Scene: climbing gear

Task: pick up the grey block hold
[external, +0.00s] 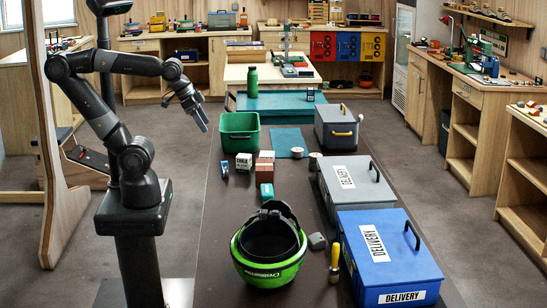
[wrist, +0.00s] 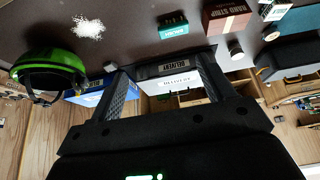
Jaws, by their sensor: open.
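The grey block hold (external: 317,241) is a small grey lump on the dark table, just right of the green helmet (external: 268,246). In the wrist view a small grey shape that looks like the hold (wrist: 109,67) shows beside the helmet (wrist: 50,72), near the left fingertip. My gripper (external: 203,123) is up in the air left of the table, well away from the hold and higher than it. In the wrist view my gripper (wrist: 164,68) has its two fingers spread wide, with nothing held between them.
A blue delivery box (external: 385,258), a grey delivery box (external: 352,185) and a yellow-handled tool (external: 336,258) stand right of the hold. A green bin (external: 240,134), a teal box (external: 266,190) and small cartons lie farther back.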

